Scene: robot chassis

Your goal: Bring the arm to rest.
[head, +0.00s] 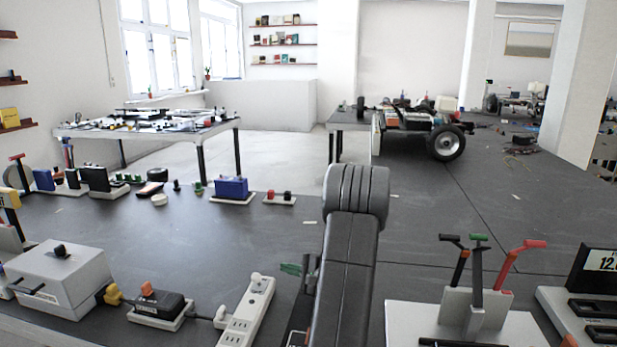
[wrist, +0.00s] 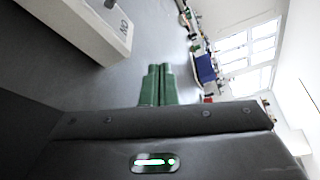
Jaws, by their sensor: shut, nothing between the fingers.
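My gripper (wrist: 157,72) shows in the wrist view as two green fingers side by side, touching, with nothing between them. In the head view my arm rises from the bottom centre to a rounded dark joint. The green fingers (head: 290,269) show just left of the arm, pointing left above the dark table. The rest of the gripper is largely hidden behind the arm. The fingers appear clear of the objects around them.
A white power strip (head: 248,313) lies close left of the gripper, beside a black adapter (head: 161,304) and a grey box (head: 62,278). Levers on a white base (head: 477,297) stand right of my arm. A blue block (head: 231,188) stands further back. The table's middle is mostly bare.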

